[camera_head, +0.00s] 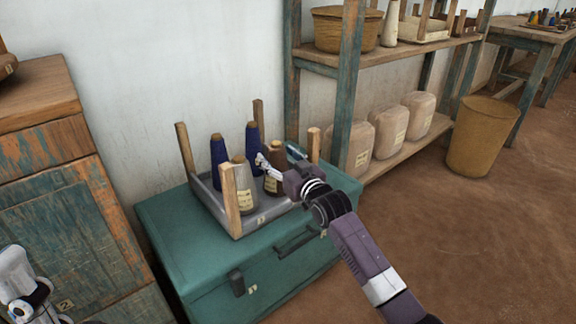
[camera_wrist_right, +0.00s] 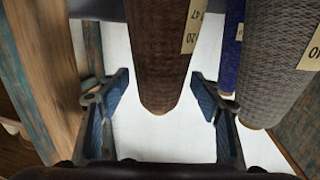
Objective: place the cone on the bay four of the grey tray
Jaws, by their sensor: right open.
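The grey tray (camera_head: 235,222) stands on a green trunk, with wooden posts at its corners. It holds a brown cone (camera_head: 277,155), a grey-beige cone (camera_head: 243,190) and two dark blue cones (camera_head: 219,165). My right gripper (camera_head: 277,160) is open at the brown cone, near the tray's right side. In the right wrist view the brown cone (camera_wrist_right: 160,60) comes down between the two spread fingers (camera_wrist_right: 162,98), with white gaps on both sides. The grey cone (camera_wrist_right: 277,60) is beside the right finger. The bay numbers are too small to read. Part of my left arm shows at the lower left; its fingers cannot be made out.
A wooden post (camera_wrist_right: 45,70) stands close to the gripper in the right wrist view. A shelf (camera_head: 345,90) with jugs (camera_head: 390,130) is to the right. A worn cabinet (camera_head: 60,200) is at left. The trunk top (camera_head: 180,235) is clear left of the tray.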

